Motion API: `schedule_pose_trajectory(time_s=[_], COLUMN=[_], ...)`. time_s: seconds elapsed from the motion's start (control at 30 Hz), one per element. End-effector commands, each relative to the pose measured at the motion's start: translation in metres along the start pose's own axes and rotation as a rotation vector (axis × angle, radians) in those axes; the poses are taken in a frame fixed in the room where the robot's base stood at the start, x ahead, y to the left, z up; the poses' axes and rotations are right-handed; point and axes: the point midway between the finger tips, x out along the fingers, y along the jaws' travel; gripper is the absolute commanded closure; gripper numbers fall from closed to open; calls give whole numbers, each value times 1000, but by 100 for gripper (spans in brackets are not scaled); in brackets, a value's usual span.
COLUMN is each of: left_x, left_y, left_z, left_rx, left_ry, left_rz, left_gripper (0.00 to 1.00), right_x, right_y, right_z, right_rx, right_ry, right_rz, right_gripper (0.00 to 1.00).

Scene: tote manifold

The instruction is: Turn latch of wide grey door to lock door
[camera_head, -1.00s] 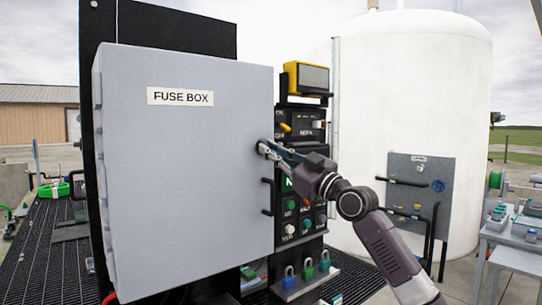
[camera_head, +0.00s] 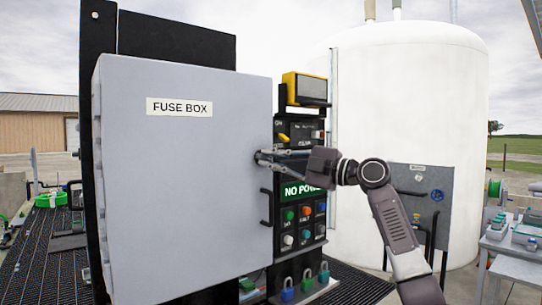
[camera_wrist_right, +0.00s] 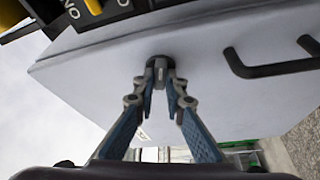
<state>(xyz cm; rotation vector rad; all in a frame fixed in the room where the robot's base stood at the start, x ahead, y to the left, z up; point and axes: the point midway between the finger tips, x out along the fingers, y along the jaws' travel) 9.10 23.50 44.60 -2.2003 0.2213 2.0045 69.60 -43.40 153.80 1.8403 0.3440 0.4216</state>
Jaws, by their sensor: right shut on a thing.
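The wide grey door (camera_head: 185,190) is labelled FUSE BOX and looks closed in the head view. Its latch sits at the right edge, mostly hidden by my right gripper (camera_head: 259,157) in the head view. My left gripper is not in view.
A control panel (camera_head: 303,160) with buttons and a NO POWER display stands right of the door. Several padlocks (camera_head: 288,290) are below it. A white tank (camera_head: 410,110) stands behind, and a grey table (camera_head: 510,245) is at the far right.

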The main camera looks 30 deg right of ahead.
Motion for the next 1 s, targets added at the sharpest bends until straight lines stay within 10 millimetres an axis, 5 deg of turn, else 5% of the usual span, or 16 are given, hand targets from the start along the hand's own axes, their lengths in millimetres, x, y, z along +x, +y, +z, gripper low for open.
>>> schedule_pose_trajectory(time_s=[0.4, 1.0], left_x=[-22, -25], left_y=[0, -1], left_z=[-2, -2], left_rx=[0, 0], left_ry=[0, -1], left_rz=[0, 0], left_gripper=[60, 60], right_x=[1, 0], right_y=[3, 1], right_z=[-1, 0], right_rx=[-237, -298], right_ry=[0, -1], right_rz=[-97, -123], right_gripper=[100, 100])
